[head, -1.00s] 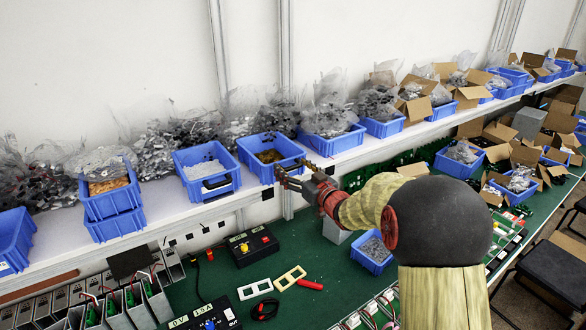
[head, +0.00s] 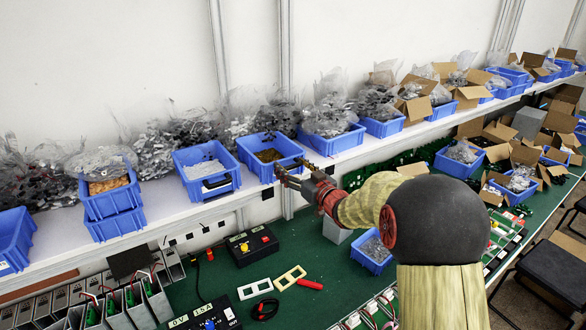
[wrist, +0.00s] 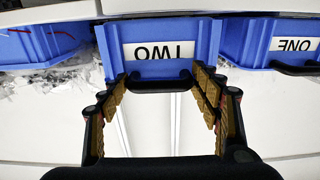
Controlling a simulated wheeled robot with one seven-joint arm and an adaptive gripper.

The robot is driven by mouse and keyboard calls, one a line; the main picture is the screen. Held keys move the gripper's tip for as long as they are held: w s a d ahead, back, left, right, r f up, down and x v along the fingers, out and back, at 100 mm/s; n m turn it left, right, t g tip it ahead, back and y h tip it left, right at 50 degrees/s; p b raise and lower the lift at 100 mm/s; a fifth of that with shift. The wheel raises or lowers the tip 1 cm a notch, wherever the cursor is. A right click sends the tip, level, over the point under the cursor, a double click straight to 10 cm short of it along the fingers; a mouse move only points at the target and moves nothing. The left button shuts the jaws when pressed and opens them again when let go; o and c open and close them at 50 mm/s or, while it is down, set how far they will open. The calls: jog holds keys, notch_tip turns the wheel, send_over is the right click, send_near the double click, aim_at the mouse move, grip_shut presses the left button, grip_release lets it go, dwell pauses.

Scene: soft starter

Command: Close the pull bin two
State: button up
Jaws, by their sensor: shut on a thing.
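Pull bin two (head: 253,167) is a blue bin on the white shelf, holding small brownish parts. In the wrist view its blue front (wrist: 161,71) appears upside down, with a white label reading "TWO" and a black handle (wrist: 160,86). My gripper (head: 283,175) is at the bin's front right in the head view. In the wrist view its two fingers (wrist: 162,79) are on either side of the handle, shut on it. The fingertips partly hide the handle's ends and the bin's lower front.
Pull bin one (head: 190,187) stands just left of bin two, and its "ONE" label (wrist: 295,44) shows in the wrist view. Another blue bin (head: 333,146) stands to the right. Below the shelf is a green bench (head: 310,255) with a black power box (head: 250,247).

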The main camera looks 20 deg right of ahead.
jog(key=w, duration=0.3)
jog(key=shift+w+a+b, duration=0.25)
jog(key=shift+a+b, duration=0.1)
jog(key=o, duration=1.4)
jog(key=shift+s, duration=0.15)
jog(key=shift+s+d, duration=0.1)
send_near(287, 162)
jog(key=shift+s+d, duration=0.15)
jog(key=shift+s, duration=0.95)
